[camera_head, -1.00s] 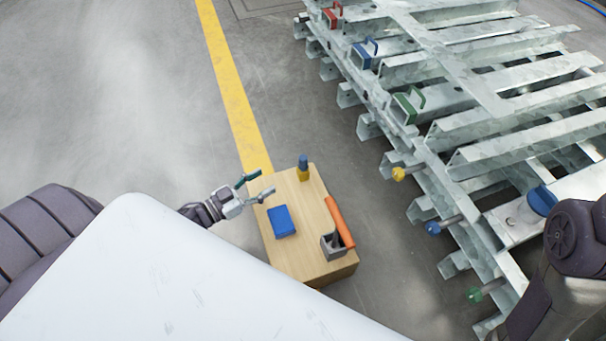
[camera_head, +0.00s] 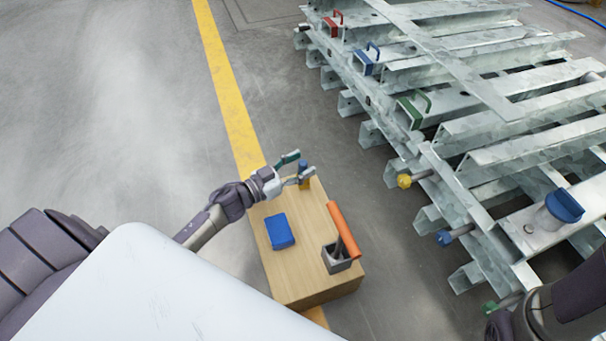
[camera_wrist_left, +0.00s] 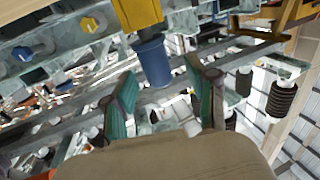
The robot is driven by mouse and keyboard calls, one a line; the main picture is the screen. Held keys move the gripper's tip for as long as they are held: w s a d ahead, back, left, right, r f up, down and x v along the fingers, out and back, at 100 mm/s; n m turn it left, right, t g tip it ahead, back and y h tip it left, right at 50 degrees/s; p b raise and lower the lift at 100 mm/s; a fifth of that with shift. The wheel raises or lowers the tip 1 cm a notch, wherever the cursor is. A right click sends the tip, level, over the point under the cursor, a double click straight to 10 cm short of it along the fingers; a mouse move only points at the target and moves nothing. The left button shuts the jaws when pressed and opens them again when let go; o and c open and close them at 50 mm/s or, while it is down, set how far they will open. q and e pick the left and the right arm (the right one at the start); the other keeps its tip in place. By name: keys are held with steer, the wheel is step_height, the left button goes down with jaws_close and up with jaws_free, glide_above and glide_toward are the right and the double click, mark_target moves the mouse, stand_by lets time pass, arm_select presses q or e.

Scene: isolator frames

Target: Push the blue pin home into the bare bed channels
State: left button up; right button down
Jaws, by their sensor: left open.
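The blue pin (camera_head: 445,238) has a round blue head and sticks out from the near edge of the galvanised bed frame (camera_head: 480,128), between a yellow pin (camera_head: 405,181) and a green pin (camera_head: 490,307). How deep it sits is hidden. My left gripper (camera_head: 298,168) is open at the far end of the wooden box, well left of the pins. Its fingers are on either side of a small upright blue-and-yellow object (camera_head: 304,181). In the left wrist view its blue end (camera_wrist_left: 152,62) lies between the open fingers; contact is unclear. My right gripper is out of sight.
The wooden box (camera_head: 310,275) also bears a blue block (camera_head: 279,231) and an orange-handled tool (camera_head: 343,230) in a grey holder (camera_head: 335,261). Red, blue and green handled pieces line the frame. A blue-capped cylinder (camera_head: 562,208) stands on it. Open floor lies left.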

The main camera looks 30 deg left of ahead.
arm_select(q)
steer(key=shift+w+d, duration=0.2)
steer(key=shift+w, duration=0.25)
jaws_close()
steer(key=shift+r, duration=0.1)
